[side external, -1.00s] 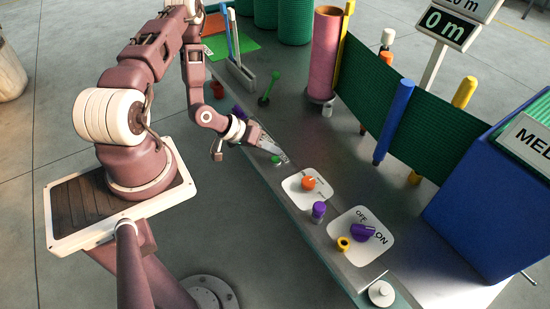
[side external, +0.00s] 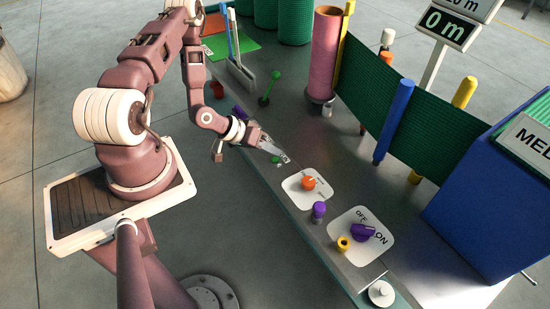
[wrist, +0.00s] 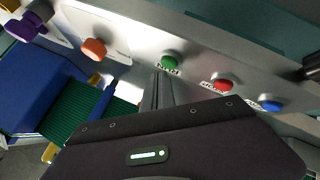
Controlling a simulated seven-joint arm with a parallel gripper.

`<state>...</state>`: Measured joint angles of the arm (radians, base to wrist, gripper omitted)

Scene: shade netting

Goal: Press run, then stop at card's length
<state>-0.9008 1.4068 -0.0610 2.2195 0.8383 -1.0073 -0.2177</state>
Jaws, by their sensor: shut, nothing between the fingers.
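My gripper (side external: 283,158) is shut and empty, its fingertips low over the front edge strip of the bench. In the wrist view the fingers (wrist: 160,88) point at the green button (wrist: 169,60), close to it; I cannot tell whether they touch. The display (side external: 447,24) reads 0 m. The card above it (side external: 464,4) reads 20 m, partly cut off.
An orange knob (side external: 309,183), a purple button (side external: 319,210), a yellow button (side external: 343,243) and a purple OFF/ON switch (side external: 363,232) stand along the strip. Green netting (side external: 435,137) runs between the pink roll (side external: 325,50) and the blue machine (side external: 478,205).

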